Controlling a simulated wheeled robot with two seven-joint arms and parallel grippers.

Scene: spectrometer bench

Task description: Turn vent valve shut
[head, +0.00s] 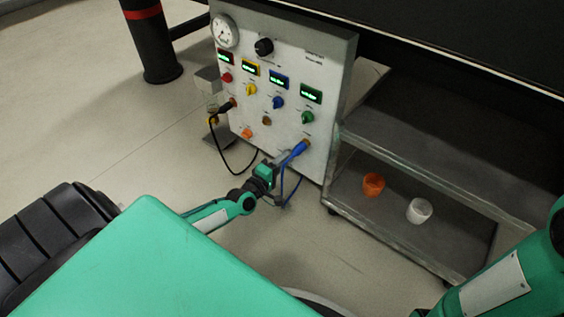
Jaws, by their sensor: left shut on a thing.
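A white control panel (284,80) stands upright with small labels that I cannot read. It carries red (227,78), yellow (251,90), blue (278,103) and green (307,118) knobs below lit displays, and an orange knob (247,133) lower left. I cannot tell which part is the vent valve. My left gripper (280,164) is at the panel's lower right, shut on a blue plug (298,150) that meets the panel face. The fingertips are small and partly hidden. My right arm shows at lower right; its gripper is out of view.
A black cable (219,135) loops from a socket on the panel's left. A metal shelf (350,203) with orange (373,185) and white (419,211) cups stands right. A black post (151,45) stands back left.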

